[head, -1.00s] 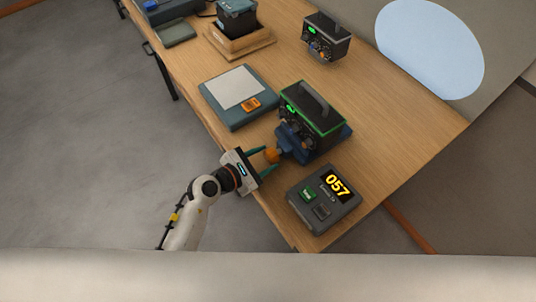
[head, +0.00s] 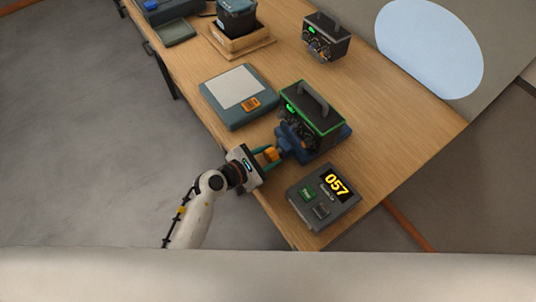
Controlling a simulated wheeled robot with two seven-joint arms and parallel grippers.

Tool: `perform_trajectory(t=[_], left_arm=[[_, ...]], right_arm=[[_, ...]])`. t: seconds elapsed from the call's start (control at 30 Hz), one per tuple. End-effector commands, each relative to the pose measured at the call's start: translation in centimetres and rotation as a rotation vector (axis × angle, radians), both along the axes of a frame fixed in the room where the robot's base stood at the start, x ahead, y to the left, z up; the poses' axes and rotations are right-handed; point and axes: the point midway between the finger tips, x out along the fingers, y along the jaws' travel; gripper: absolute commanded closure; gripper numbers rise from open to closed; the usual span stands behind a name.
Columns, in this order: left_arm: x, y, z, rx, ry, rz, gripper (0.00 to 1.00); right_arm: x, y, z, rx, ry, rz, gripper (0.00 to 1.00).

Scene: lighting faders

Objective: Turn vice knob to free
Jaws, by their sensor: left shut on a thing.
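The vice knob (head: 271,154) is orange and sits on the front left side of the blue vice (head: 343,137). My left gripper (head: 270,155) has its teal fingers shut on the knob, one on each side. A black box with green edges and a handle (head: 313,107) stands in the vice. The vice jaws are mostly hidden under this box. My right gripper is not in the head view.
A grey display unit (head: 325,199) reading 057, with a green button, stands at the table's front right. A teal scale (head: 238,95) with an orange display lies to the left. A second black box (head: 326,38) and a wooden tray (head: 241,47) stand further back. The table (head: 400,130) is clear at the right.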

Motion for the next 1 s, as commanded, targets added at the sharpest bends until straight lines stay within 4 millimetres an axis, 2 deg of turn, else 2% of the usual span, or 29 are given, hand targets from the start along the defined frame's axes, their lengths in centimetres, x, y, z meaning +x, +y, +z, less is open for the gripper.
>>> perform_trajectory(t=[0.4, 0.7, 1.0], left_arm=[[0.2, 0.2, 0.2, -0.158, 0.222, -0.001, 0.84], [0.3, 0.2, 0.0, -0.275, 0.380, 0.000, 0.84], [0.3, 0.2, 0.0, -0.335, 0.459, 0.000, 0.84]], right_arm=[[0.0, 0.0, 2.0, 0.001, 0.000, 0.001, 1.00], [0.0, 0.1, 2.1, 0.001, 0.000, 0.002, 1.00], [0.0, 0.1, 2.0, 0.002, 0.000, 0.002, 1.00]])
